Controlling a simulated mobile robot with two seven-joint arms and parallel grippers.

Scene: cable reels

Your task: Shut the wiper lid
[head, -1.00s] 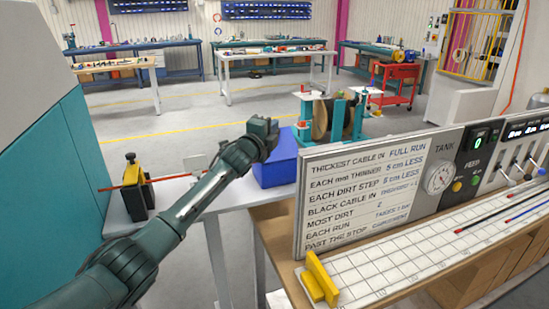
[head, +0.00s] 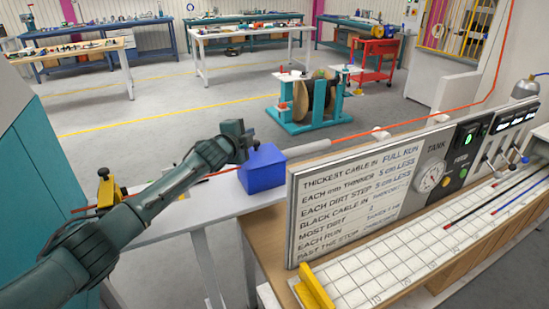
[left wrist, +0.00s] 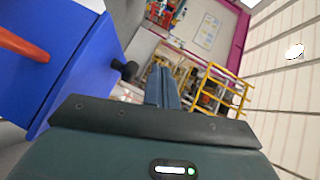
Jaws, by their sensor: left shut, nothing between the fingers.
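My left gripper (head: 240,138) is shut and empty just above and left of the box. In the left wrist view, the shut fingers (left wrist: 163,86) point past blue panels of the box (left wrist: 85,85), with a small gap of background between. A red cable (left wrist: 22,46) shows against the blue. My right gripper is not in view.
A black-and-yellow clamp (head: 106,188) stands on the white bench (head: 207,206) at left. The lettered board (head: 345,205) rises close on the right, beside the white grid tray (head: 390,262). Orange cable (head: 440,115) runs on toward the right wall.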

